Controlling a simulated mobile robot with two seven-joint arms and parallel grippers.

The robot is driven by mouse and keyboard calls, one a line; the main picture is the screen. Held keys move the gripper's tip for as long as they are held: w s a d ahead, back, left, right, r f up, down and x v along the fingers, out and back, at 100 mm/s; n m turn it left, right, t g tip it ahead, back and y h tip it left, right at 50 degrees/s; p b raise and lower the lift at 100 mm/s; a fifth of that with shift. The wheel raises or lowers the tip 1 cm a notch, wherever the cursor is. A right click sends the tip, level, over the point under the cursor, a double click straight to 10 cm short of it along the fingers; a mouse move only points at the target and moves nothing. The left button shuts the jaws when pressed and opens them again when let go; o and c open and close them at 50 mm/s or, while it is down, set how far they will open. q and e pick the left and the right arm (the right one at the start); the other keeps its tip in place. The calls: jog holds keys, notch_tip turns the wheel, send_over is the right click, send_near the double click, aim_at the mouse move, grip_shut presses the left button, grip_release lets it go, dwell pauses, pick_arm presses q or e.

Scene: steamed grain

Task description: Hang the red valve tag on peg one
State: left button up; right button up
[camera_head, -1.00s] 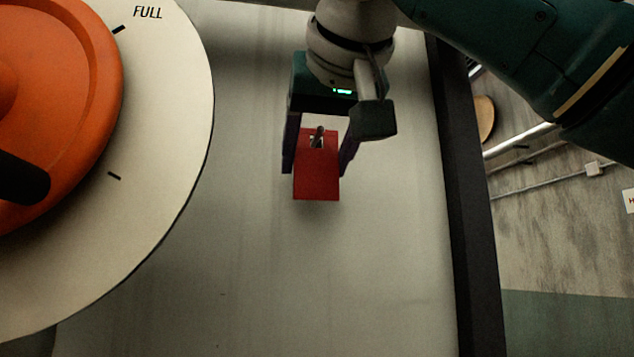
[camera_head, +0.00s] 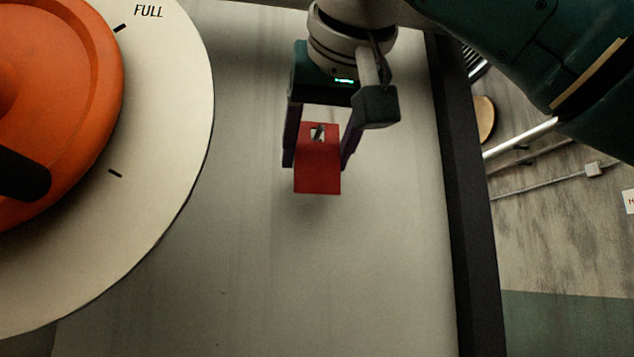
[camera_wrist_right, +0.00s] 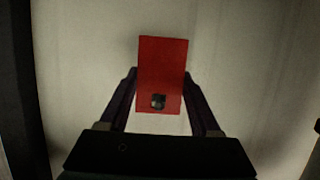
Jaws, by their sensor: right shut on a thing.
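The red valve tag (camera_head: 317,172) is a flat red plate in front of the pale panel, with a hole near its upper edge in the head view. A small grey metal piece, seemingly the peg (camera_head: 319,132), shows in that hole; how far it passes through is unclear. My right gripper (camera_head: 318,160) is shut on the tag, one finger along each side edge. In the right wrist view the tag (camera_wrist_right: 162,65) sits between the fingers, with the dark grey peg end (camera_wrist_right: 158,101) in its hole. My left gripper is out of view.
A large orange handwheel (camera_head: 70,110) on a round cream dial (camera_head: 165,150) marked FULL stands to the left. The panel's dark edge (camera_head: 470,220) runs down the right, with rails (camera_head: 520,138) beyond. The panel (camera_head: 300,290) below the tag is bare.

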jog(key=shift+s+d+b, duration=0.15)
jog(key=shift+s+b, duration=0.3)
jog(key=shift+s, duration=0.25)
jog(key=shift+s+d+b, duration=0.1)
jog(key=shift+s+b, duration=0.35)
jog(key=shift+s, duration=0.25)
